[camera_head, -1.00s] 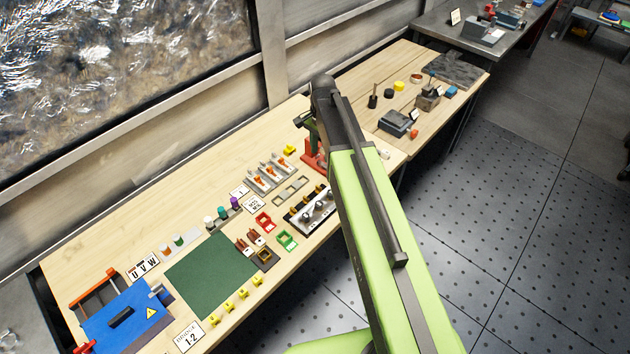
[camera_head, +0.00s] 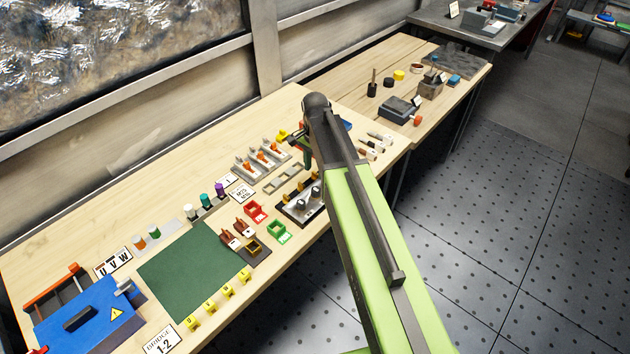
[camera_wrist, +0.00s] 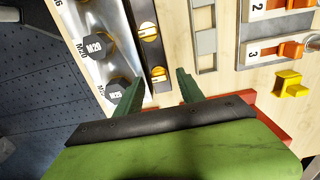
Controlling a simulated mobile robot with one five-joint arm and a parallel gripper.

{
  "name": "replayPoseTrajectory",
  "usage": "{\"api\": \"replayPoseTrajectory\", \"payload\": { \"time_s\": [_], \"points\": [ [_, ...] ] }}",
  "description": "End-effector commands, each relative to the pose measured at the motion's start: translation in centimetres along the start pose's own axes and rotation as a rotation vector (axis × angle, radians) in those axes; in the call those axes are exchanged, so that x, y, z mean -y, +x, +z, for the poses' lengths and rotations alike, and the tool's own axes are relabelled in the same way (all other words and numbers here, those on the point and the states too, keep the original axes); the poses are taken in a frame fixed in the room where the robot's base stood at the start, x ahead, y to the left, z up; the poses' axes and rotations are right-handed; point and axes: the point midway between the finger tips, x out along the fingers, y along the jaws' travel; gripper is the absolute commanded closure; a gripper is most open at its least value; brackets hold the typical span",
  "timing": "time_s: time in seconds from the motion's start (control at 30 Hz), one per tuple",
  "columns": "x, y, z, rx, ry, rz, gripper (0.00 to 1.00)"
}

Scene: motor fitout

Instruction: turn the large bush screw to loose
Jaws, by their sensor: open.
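In the wrist view, a shiny metal block carries black hex plugs, one marked M20 (camera_wrist: 95,46) and a lower one (camera_wrist: 116,91) beside my left finger. A dark strip next to the block holds brass slotted screws, an upper one (camera_wrist: 149,32) and a lower one (camera_wrist: 158,73). No readable mark shows which is the large bush screw. My gripper (camera_wrist: 160,78) is open, its green fingers apart, with the lower brass screw showing between the tips. Contact cannot be told. In the head view the metal block (camera_head: 289,208) is partly behind my arm.
Orange-levered numbered units (camera_wrist: 287,50) and a yellow piece (camera_wrist: 290,84) lie right of my gripper in the wrist view. A red base (camera_wrist: 270,108) shows behind it. In the head view, a green mat (camera_head: 190,272) and blue box (camera_head: 90,318) lie left.

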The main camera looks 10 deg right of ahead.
Motion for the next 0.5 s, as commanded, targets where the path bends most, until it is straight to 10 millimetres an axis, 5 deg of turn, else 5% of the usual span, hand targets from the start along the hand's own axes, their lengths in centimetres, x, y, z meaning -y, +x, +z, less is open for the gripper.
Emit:
{"api": "replayPoseTrajectory", "payload": {
  "time_s": [0.33, 0.5],
  "points": [
    [0.03, 0.82, 0.05, 0.000, -0.001, 0.000, 0.55],
    [0.05, 0.82, 0.06, 0.000, -0.001, 0.000, 0.77]
  ]
}}
